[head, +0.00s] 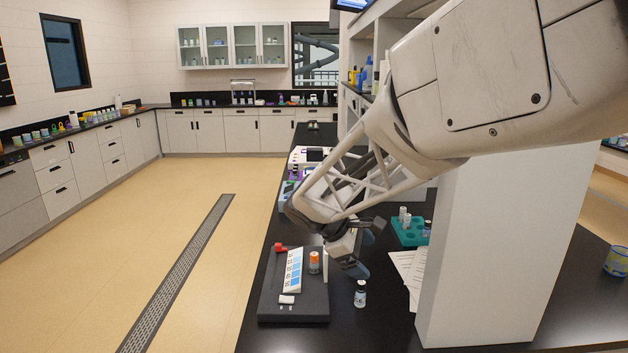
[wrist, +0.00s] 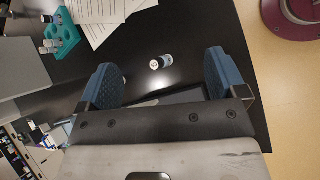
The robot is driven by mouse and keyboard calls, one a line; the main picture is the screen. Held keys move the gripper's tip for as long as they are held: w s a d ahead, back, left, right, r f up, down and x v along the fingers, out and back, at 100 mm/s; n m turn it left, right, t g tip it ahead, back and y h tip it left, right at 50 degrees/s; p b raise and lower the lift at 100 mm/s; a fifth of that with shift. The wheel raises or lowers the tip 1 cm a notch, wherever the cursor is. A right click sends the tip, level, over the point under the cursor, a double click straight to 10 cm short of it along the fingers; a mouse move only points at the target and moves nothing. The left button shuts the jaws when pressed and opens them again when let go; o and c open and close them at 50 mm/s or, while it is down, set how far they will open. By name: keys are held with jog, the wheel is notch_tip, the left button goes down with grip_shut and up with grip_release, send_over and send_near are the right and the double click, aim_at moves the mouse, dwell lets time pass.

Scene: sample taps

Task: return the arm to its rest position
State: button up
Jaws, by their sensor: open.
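My gripper (wrist: 163,80) is open, with its two blue padded fingers apart and nothing between them. In the head view my gripper (head: 364,250) hangs over the black bench, to the right of a dark tray (head: 293,312). A small vial with a white cap (head: 360,293) stands on the bench just in front of the gripper and right of the tray. The vial also shows in the wrist view (wrist: 161,62), beyond and between the fingertips, apart from them. My arm comes in from the upper right.
The tray holds an orange-capped bottle (head: 314,262), a blue-and-white strip (head: 294,268) and a red item (head: 280,247). A teal rack (head: 409,232) with vials stands behind right, near papers (head: 408,272). A white pillar (head: 490,260) stands right. The floor at left is clear.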

jog(key=s+d+m+y, duration=0.2)
jog(key=s+m, duration=0.2)
jog(key=s, duration=0.6)
jog(key=s+d+m+y, duration=0.3)
jog(key=s+m, duration=0.2)
jog(key=s, duration=0.5)
jog(key=s+d+r+m+t+y, duration=0.1)
jog(key=s+m, duration=0.3)
jog(key=s, duration=0.6)
jog(key=shift+s+d+m+y, duration=0.35)
jog(key=shift+d+m+y, duration=0.05)
jog(key=shift+d+y, duration=0.45)
